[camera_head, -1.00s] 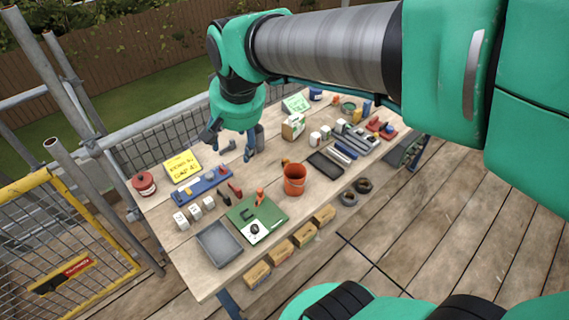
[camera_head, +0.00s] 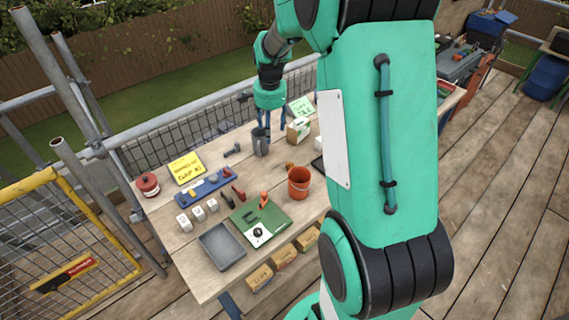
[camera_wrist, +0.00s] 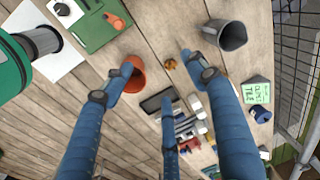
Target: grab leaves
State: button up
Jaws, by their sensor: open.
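A small clump of orange-brown leaves (camera_head: 289,165) lies on the wooden worktable, just behind the orange bucket. It also shows in the wrist view (camera_wrist: 170,64), between my spread fingers and close to the bucket's rim. My gripper (camera_head: 269,128) is over the back part of the table, beside the grey metal cup, with its blue fingers pointing down. In the wrist view my gripper (camera_wrist: 160,75) is open and empty, its fingers wide apart. The leaves are apart from the fingers.
The orange bucket (camera_head: 299,184) and grey cup (camera_head: 261,143) flank the leaves. A green board (camera_head: 262,221), grey tray (camera_head: 222,246) and blue tool rack (camera_head: 206,186) lie to the left. A green sign (camera_head: 301,107) stands at the back. My arm hides the table's right side.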

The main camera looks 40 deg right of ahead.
aim_at(290, 163)
jog(key=w+d+f+m+g, duration=0.1)
jog(key=d+f+m, duration=0.3)
jog(key=d+f, duration=0.7)
notch_tip(290, 163, down, 3)
jog(key=shift+w+d+f+m+y, duration=0.1)
jog(key=shift+w+d+m+y, duration=0.2)
jog(key=shift+f, duration=0.1)
notch_tip(290, 163, down, 8)
jog(key=shift+f+b, duration=0.2)
jog(key=shift+b, duration=0.55)
jog(key=shift+f, duration=0.1)
jog(key=shift+a+f+b, duration=0.2)
jog(key=shift+f+b, duration=0.45)
jog(key=shift+f, duration=1.8)
jog(key=c, duration=0.9)
